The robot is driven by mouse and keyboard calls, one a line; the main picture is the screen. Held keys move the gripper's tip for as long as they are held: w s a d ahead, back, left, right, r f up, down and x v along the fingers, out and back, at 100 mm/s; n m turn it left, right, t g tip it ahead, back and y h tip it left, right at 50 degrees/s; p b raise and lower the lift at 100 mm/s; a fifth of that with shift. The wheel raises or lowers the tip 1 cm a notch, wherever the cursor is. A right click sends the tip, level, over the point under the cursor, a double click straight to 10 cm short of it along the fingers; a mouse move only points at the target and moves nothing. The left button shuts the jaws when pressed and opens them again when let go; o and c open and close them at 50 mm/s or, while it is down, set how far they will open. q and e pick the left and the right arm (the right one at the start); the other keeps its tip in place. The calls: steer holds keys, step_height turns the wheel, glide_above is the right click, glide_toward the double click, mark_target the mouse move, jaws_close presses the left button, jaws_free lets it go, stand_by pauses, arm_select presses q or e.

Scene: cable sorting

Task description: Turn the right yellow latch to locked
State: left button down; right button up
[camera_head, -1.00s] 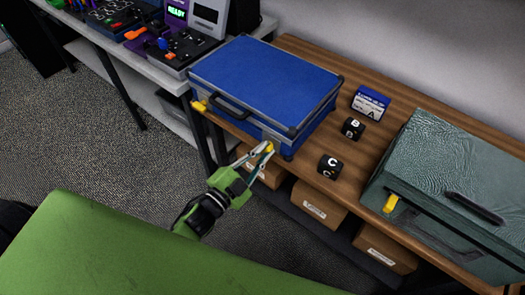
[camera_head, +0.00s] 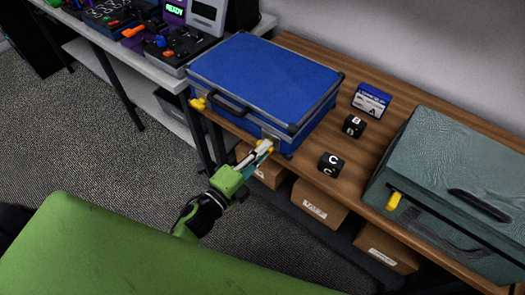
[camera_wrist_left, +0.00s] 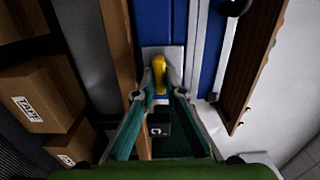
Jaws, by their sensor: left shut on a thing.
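The blue case (camera_head: 265,75) lies closed on the wooden bench, with its black handle (camera_head: 229,105) on the front. The left yellow latch (camera_head: 198,103) is at the case's front left corner. The right yellow latch (camera_wrist_left: 159,72) shows between my left gripper's fingertips in the left wrist view, set on a pale plate. My left gripper (camera_head: 262,150) is at the case's front right, its fingers closed in on this latch. In the head view the fingers hide most of the latch. My right gripper is not in view.
Black lettered blocks (camera_head: 331,164) and a blue-and-white box (camera_head: 371,100) stand right of the case. A green case (camera_head: 455,170) with a yellow latch (camera_head: 393,201) lies farther right. Cardboard boxes (camera_head: 318,205) sit on the shelf below.

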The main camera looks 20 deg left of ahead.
arm_select(q)
steer(key=shift+m, duration=0.3)
steer(key=c, duration=2.1)
jaws_free()
steer(key=v, duration=1.2)
